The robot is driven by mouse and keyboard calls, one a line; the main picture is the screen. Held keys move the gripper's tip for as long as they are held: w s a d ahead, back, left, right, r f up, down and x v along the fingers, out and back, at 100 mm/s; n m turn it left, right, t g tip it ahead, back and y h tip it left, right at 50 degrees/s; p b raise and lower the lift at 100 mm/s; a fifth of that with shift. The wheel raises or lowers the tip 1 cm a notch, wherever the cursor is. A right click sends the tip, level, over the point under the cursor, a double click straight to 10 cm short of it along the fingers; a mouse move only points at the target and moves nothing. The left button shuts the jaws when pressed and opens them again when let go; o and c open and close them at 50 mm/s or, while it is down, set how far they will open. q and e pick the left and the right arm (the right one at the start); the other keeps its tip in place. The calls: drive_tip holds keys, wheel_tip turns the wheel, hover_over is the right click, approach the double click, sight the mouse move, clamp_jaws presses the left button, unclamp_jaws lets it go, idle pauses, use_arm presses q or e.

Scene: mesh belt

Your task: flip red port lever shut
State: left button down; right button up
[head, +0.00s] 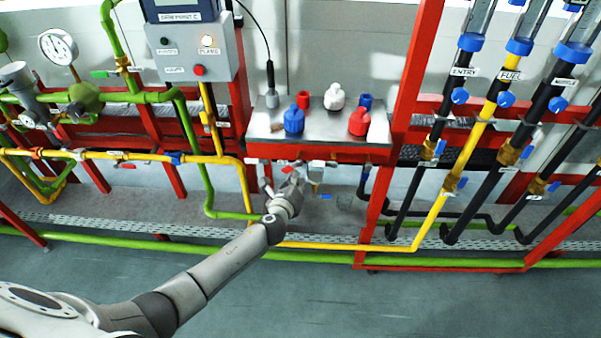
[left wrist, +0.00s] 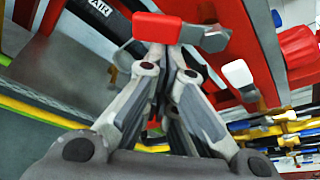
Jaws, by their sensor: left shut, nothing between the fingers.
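The red port lever (left wrist: 157,27) shows in the left wrist view right in front of my left gripper (left wrist: 172,58). Its red handle lies sideways across the picture, just beyond the fingertips, with a grey part to its right. My left gripper is shut with nothing between its fingers; its tips are at or very near the lever, and I cannot tell if they touch. In the head view the left gripper (head: 294,180) is below the front edge of the red-framed bench (head: 325,149) and partly hides the lever row. My right gripper is not in view.
A white-handled lever (left wrist: 238,73) is right of the red one in the left wrist view. A blue lever (head: 325,196) hangs right of the gripper in the head view. A yellow pipe (head: 330,246) runs low below the gripper. Red and blue bottles stand on the bench.

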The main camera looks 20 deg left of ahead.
sight(288, 172)
use_arm(q)
drive_tip(key=shift+s+a+r+m+g+y+p, duration=0.2)
drive_tip(key=shift+a+r+m+p, duration=0.15)
drive_tip(key=shift+a+p, duration=0.35)
drive_tip(key=shift+s+a+r+m+g+y+p, duration=0.1)
drive_tip(key=shift+a+r+m+y+p, duration=0.25)
drive_tip(key=shift+a+p, duration=0.3)
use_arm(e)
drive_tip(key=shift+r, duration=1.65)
use_arm(q)
drive_tip(key=shift+r, duration=0.15)
